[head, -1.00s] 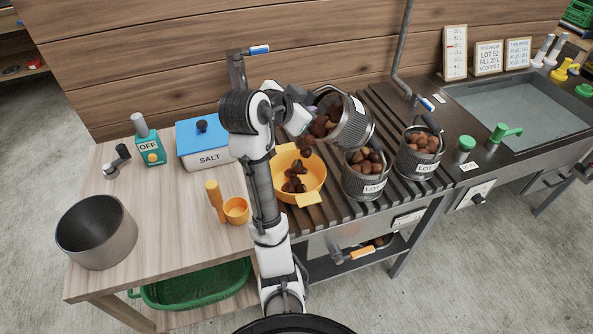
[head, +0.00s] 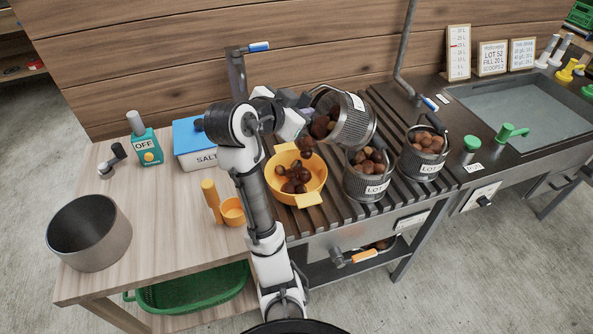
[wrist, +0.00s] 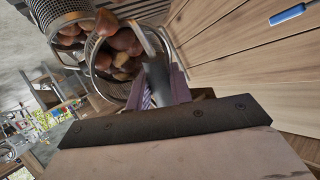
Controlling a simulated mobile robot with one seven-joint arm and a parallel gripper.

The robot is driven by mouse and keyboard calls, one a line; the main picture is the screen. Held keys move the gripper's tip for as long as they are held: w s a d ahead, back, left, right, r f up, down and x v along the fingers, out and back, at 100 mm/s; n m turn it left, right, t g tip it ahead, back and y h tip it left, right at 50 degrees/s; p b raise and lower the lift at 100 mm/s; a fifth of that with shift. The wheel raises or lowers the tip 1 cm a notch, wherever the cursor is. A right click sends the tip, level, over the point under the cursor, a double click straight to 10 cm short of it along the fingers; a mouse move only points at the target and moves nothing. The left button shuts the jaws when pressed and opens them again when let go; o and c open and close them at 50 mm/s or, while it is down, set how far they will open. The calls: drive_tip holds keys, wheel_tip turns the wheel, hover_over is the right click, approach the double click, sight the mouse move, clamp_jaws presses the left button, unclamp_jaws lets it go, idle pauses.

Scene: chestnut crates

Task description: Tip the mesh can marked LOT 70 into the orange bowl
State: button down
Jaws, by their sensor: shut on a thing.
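My gripper (head: 306,112) is shut on a mesh can (head: 357,125), held tilted with its mouth facing left and down over the orange bowl (head: 310,198). Dark chestnuts (head: 305,155) are falling from its mouth, and more chestnuts (head: 294,180) lie in the bowl. The held can's lot marking is not readable. The bowl is hidden there.
Two upright mesh cans of chestnuts, one (head: 366,185) just right of the bowl and one (head: 423,160) farther right, stand on the slatted top. A salt box (head: 195,145), an orange scoop (head: 232,211) and a steel pot (head: 88,233) are at left.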

drive_tip(key=shift+s+a+f+h+b, duration=0.1)
drive_tip(key=shift+a+f+h+b, duration=0.2)
drive_tip(key=shift+b, duration=0.4)
drive_tip(key=shift+d+f, duration=0.15)
drive_tip(key=shift+a+f+n+b, duration=0.1)
drive_tip(key=shift+a+n+b, duration=0.2)
drive_tip(key=shift+b, duration=0.1)
drive_tip(key=shift+d+f+t, duration=0.1)
drive_tip(key=shift+f+t, duration=0.05)
drive_tip(key=shift+t, duration=0.15)
drive_tip(key=shift+f+b, duration=0.15)
drive_tip(key=shift+b, duration=0.25)
